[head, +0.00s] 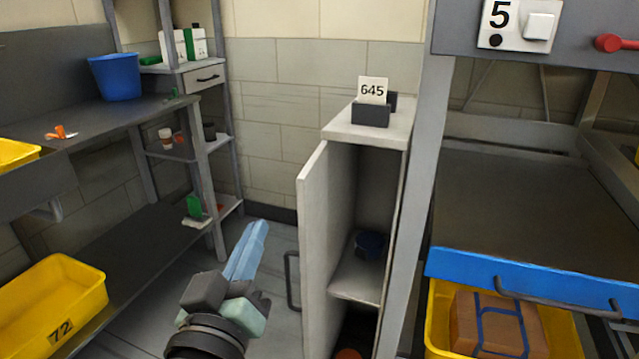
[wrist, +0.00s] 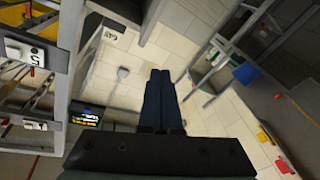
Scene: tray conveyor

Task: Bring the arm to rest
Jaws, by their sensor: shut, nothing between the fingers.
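My gripper (head: 250,252) is in the lower middle of the head view, with its pale blue fingers pointing up and closed together. It is in the open space left of the open locker door (head: 322,255) and does not touch anything I can see. In the wrist view my gripper (wrist: 161,75) shows as two dark fingers side by side with no gap and nothing between them. Part of my arm below the gripper is cut off by the frame's bottom edge.
The narrow locker (head: 340,128) stands open, with a dark blue item (head: 371,244) on its shelf. A workbench (head: 110,116) with a blue bucket (head: 115,77) is at left. A yellow bin (head: 62,290) sits low left. A conveyor frame (head: 530,278) with a yellow crate (head: 437,318) is at right.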

